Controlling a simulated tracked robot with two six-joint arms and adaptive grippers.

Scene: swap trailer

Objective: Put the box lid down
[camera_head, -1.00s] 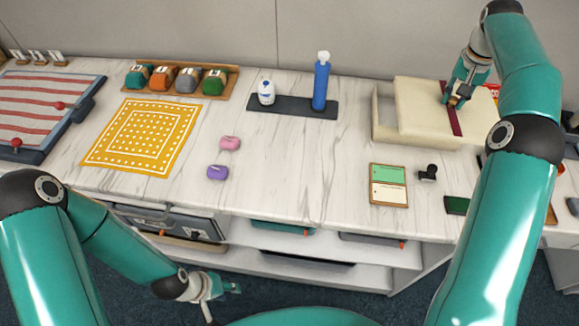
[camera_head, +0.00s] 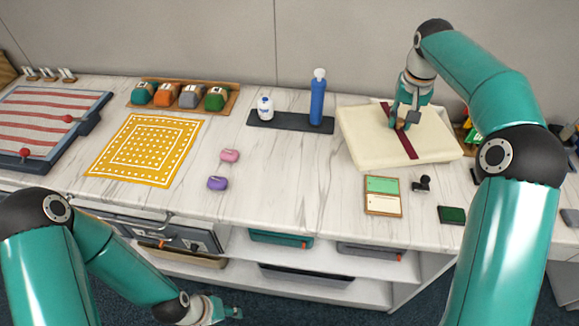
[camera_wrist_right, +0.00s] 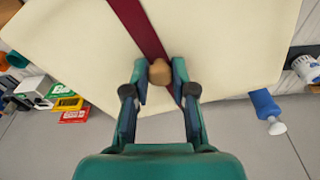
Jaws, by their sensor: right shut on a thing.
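The cream box lid (camera_head: 368,130) has a dark red band and is at the back right of the counter in the head view. It also fills much of the right wrist view (camera_wrist_right: 225,40). My right gripper (camera_head: 404,125) is shut on the lid's small brown knob (camera_wrist_right: 159,72), with one finger on each side. The lid sits turned at an angle and hides the open box beneath it. I cannot tell whether it touches the box. My left gripper (camera_head: 222,312) is low at the front, below the counter top, away from the lid; its fingers are unclear.
A dark tray (camera_head: 290,120) with a white bottle (camera_head: 265,108) and a blue bottle (camera_head: 318,98) stands left of the lid. A green and cream card board (camera_head: 383,196) and a black stamp (camera_head: 422,184) lie in front.

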